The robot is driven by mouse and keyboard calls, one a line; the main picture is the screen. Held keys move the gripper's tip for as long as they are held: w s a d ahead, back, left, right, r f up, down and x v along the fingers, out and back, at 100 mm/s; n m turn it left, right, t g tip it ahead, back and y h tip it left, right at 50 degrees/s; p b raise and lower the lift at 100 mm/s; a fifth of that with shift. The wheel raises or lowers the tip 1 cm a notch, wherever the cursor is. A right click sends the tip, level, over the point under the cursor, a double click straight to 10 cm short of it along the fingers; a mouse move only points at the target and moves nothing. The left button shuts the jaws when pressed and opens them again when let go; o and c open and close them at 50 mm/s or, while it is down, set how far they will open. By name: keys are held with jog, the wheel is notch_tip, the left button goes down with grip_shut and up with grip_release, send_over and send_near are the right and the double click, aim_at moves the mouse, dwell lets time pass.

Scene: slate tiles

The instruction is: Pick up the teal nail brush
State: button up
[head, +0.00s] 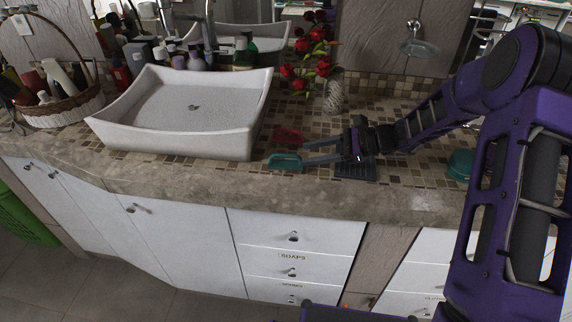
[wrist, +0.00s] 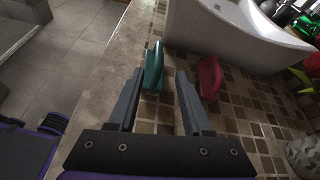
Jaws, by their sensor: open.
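The teal nail brush (head: 285,161) lies on the tiled counter just right of the sink, near the counter's front edge. In the wrist view the teal nail brush (wrist: 153,68) shows between the fingertips, towards the left finger. My gripper (head: 305,152) is open, with its fingers reaching left over the counter; in the wrist view my gripper (wrist: 160,78) has nothing shut between its fingers. I cannot tell whether the left finger touches the brush. A red brush-like item (head: 289,136) lies behind the teal one; in the wrist view the red item (wrist: 210,77) is outside the right finger.
A white sink (head: 190,110) stands left of the brushes. A vase (head: 335,95) with red flowers is behind my gripper. A dark slatted item (head: 355,171) lies under my gripper, and a teal round item (head: 461,163) is farther right. A basket (head: 65,112) stands far left.

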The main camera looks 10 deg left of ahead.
aim_at(293, 155)
jog(key=shift+x, duration=2.75)
jog(key=shift+s+r, duration=0.1)
jog(key=shift+s, duration=0.1)
grip_shut()
